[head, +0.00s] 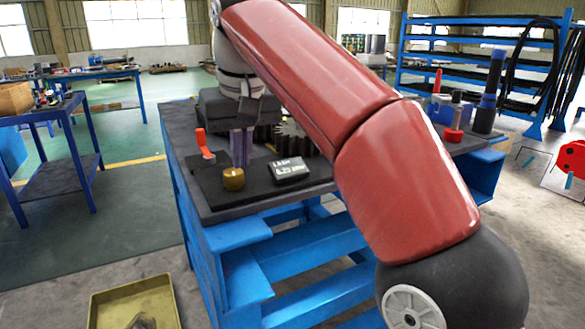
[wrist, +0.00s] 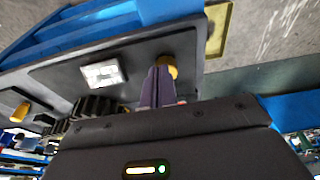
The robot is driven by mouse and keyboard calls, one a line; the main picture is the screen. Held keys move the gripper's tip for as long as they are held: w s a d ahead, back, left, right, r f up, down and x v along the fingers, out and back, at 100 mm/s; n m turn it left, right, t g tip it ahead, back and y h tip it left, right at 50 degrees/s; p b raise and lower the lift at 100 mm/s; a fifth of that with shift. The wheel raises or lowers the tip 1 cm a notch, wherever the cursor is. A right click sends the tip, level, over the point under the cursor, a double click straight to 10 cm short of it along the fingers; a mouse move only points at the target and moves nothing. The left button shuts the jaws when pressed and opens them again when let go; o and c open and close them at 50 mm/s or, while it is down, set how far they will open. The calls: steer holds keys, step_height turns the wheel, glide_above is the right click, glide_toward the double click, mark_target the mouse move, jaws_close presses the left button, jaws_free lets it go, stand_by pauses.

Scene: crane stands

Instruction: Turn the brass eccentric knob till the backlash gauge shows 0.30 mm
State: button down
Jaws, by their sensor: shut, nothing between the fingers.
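The brass eccentric knob (head: 233,179) stands on the dark plate near the bench's front left corner. It also shows in the wrist view (wrist: 169,65), partly hidden by my fingers. My gripper (head: 240,162) points down just behind the knob, its purple-grey fingers together and empty. In the wrist view, the fingertips (wrist: 160,72) end beside the knob; I cannot tell whether they touch it. The backlash gauge (head: 290,170) lies right of the knob. Its small digits look like 0.20 mm, but are blurred. In the wrist view the gauge display (wrist: 102,73) is washed out.
A red lever (head: 204,143) stands left of my gripper. Dark toothed gears (head: 291,136) sit behind the gauge, partly hidden by my arm. A red-based post (head: 454,130) stands at the bench's right. A yellow tray (head: 134,304) is on the floor in front.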

mark_target(233, 179)
steer(key=shift+s+b+x, duration=0.15)
steer(key=shift+b+x, duration=0.35)
steer(key=shift+x, duration=0.3)
steer(key=shift+s+b+x, duration=0.15)
steer(key=shift+b+x, duration=0.3)
steer(key=shift+x, duration=0.3)
steer(key=shift+w+f+p, duration=0.1)
steer(key=shift+w+p, duration=0.1)
steer(key=shift+p, duration=0.1)
steer(key=shift+p, duration=0.65)
